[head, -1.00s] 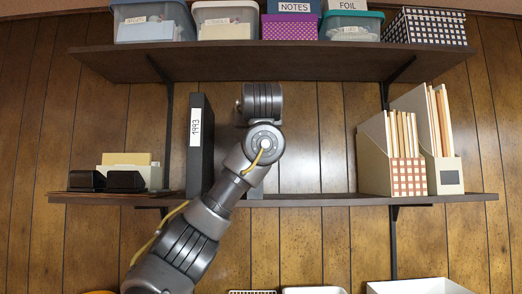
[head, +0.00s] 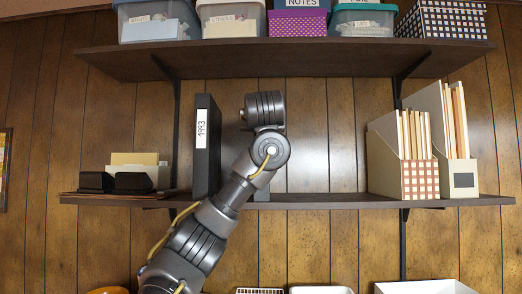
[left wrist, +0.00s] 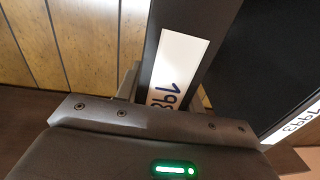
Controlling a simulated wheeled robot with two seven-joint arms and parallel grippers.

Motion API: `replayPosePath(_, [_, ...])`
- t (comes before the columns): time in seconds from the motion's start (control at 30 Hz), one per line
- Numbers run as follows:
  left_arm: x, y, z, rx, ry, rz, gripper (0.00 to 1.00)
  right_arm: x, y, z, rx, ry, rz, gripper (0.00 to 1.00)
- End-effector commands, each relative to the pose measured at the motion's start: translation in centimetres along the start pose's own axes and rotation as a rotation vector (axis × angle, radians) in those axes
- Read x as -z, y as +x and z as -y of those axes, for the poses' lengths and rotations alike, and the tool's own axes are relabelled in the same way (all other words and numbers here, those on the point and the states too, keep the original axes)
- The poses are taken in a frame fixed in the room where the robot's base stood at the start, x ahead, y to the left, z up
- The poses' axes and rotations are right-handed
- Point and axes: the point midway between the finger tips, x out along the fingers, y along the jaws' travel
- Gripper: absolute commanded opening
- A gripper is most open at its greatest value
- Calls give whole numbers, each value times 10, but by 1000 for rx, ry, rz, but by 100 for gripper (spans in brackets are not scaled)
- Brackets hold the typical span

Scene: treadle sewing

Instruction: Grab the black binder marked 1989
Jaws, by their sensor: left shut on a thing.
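In the left wrist view a dark binder with a white spine label (left wrist: 178,65) stands between the fingers of my left gripper (left wrist: 165,92), which is shut on it. The label reads 198 as far as it shows; its last digit is hidden by the gripper body. A black binder marked 1993 (head: 205,165) stands upright on the middle shelf just left of my arm. It also shows at the right of the left wrist view (left wrist: 290,75). My right gripper is out of view.
The middle shelf (head: 320,201) has free room right of my arm, up to the magazine files (head: 400,165). Card boxes (head: 133,182) stand at its left end. The upper shelf (head: 290,58) carries several boxes. A white bin (head: 425,287) is at the bottom right.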

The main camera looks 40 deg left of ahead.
Motion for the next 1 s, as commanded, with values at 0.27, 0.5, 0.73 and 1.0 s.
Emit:
replayPosePath(0.27, [-3, 2, 0, 2, 1, 7, 0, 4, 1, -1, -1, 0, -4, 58])
replayPosePath(0.5, [-2, 1, 0, 1, 1, 5, 0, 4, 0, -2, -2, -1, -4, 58])
replayPosePath(0.73, [-1, 1, -2, 0, 1, 7, 0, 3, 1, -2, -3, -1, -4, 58])
replayPosePath(1.0, [28, -3, -11, -11, -1, 4, 0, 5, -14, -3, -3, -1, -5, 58])
